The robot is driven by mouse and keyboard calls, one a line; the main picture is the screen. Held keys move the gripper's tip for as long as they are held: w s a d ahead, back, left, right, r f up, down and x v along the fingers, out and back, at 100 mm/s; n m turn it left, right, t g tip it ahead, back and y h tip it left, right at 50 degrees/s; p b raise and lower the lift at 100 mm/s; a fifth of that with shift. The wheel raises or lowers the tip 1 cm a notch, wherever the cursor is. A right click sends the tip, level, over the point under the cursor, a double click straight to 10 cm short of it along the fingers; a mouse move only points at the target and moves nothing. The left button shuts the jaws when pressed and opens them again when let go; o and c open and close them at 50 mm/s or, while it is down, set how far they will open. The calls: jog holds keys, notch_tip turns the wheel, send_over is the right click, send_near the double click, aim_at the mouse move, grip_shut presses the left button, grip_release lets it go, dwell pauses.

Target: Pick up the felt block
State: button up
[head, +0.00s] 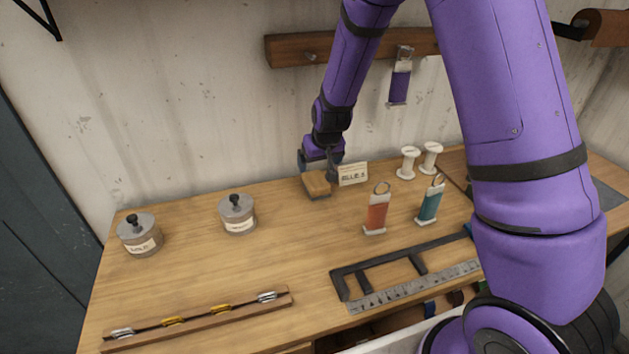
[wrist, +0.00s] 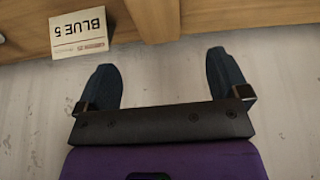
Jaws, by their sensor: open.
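The felt block (head: 316,183) is a small block with a tan wood-like top and a dark grey lower part. It lies on the workbench near the back wall, just left of a "BLUE 5" card. My gripper (head: 319,164) is just behind and above the block in the head view, fingers pointing down. In the wrist view my gripper (wrist: 160,65) is open and empty, its two dark blue fingers wide apart. A wooden block (wrist: 154,18), likely the felt block, shows at the top edge, ahead of the gap between the fingertips and partly cut off.
The "BLUE 5" card (head: 353,173) stands close by the block; it shows in the wrist view (wrist: 82,32). White spools (head: 409,163), an orange tag (head: 376,213) and a teal tag (head: 430,203) stand to the right. Lidded tins (head: 238,214) stand left. The bench's middle is clear.

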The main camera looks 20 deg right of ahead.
aim_at(316, 179)
jog(key=x, duration=0.4)
jog(key=shift+f, duration=0.2)
jog(key=shift+x, duration=2.55)
jog(key=shift+s+d+f, duration=0.15)
jog(key=shift+s+f, duration=0.05)
jog(key=shift+f, duration=0.1)
jog(key=c, duration=1)
